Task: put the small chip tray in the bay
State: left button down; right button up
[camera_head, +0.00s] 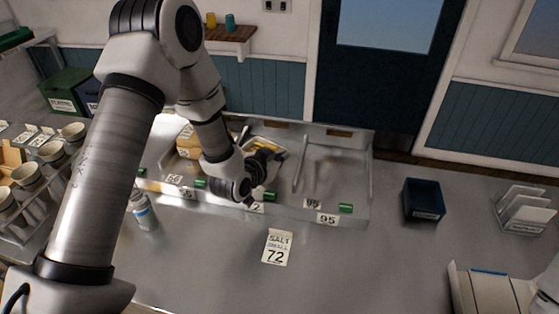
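A small pale chip tray (277,143) with yellowish contents is in the metal bay unit (335,172), in a middle bay behind a label whose visible digit is 2. My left gripper (262,158) is at the tray's near side, dark against it. My wrist hides part of the tray and bay, so whether the fingers are closed on the tray is unclear. A card (278,248) reading "SALT SMALL 72" lies on the counter in front.
A tan box (188,142) sits in the unit's left bay; the right bays look empty between thin dividers. A bottle (144,212) stands left of the card. A dark blue bin (423,200) and a white rack (524,211) stand right. Cups (28,176) fill a rack at left.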

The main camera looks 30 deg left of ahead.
pick_arm(q)
jog(key=f+p, duration=0.1)
jog(key=w+f, duration=0.1)
jog(key=f, duration=0.1)
jog(key=shift+f+p, duration=0.1)
jog(key=shift+p, duration=0.3)
jog(key=shift+a+f, duration=0.15)
jog(key=shift+f, duration=0.05)
jog(key=shift+s+f+b, duration=0.15)
jog(key=shift+f+b, duration=0.05)
jog(key=shift+b, duration=0.1)
jog(key=c, duration=1.3)
grip_release()
jog(key=shift+r, duration=0.1)
